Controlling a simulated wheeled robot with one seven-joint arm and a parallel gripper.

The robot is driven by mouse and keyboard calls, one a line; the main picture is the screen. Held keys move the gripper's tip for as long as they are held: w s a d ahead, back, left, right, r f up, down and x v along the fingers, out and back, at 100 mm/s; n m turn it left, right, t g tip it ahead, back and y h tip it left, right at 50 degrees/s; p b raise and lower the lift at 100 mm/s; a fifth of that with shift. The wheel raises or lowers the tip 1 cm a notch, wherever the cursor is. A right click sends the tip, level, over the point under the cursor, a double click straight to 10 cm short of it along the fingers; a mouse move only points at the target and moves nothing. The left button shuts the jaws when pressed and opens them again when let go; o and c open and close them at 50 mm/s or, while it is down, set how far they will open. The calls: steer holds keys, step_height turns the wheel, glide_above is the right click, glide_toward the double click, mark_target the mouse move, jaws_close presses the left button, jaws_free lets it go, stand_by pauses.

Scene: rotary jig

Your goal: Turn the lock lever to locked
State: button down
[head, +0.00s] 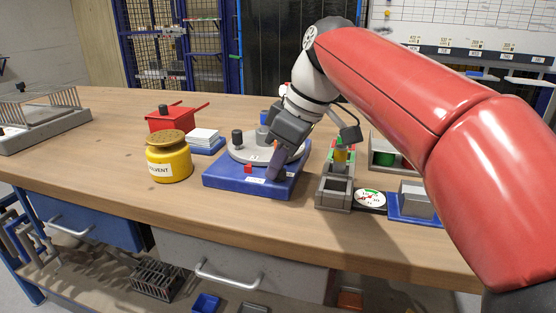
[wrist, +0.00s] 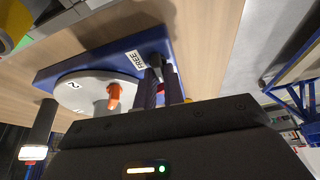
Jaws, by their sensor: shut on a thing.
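The rotary jig has a blue base (head: 222,184) and a grey round plate (head: 238,152) on top, with dark and blue posts. My gripper (head: 274,174) points down at the base's front right. In the wrist view its two dark fingers (wrist: 159,82) are closed around the lock lever, whose dark end (wrist: 155,62) shows at the fingertips beside a white label reading FREE (wrist: 138,60). The rest of the lever is hidden by the fingers. The wrist view also shows an orange pointer (wrist: 114,96) on the plate and a number 2.
A yellow solvent jar (head: 168,163) stands left of the jig, with a red box (head: 170,121) and a white stack (head: 202,136) behind. A grey fixture (head: 333,190), a round dial (head: 369,198) and a blue tray with a grey block (head: 416,199) stand to the right.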

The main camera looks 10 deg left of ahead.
steer(key=shift+n, duration=0.5)
steer(key=c, duration=1.5)
jaws_free()
steer(key=shift+r, duration=0.1)
steer(key=v, duration=0.7)
steer(key=shift+w+r, duration=0.2)
steer(key=shift+r, duration=0.15)
steer(key=shift+d, duration=0.1)
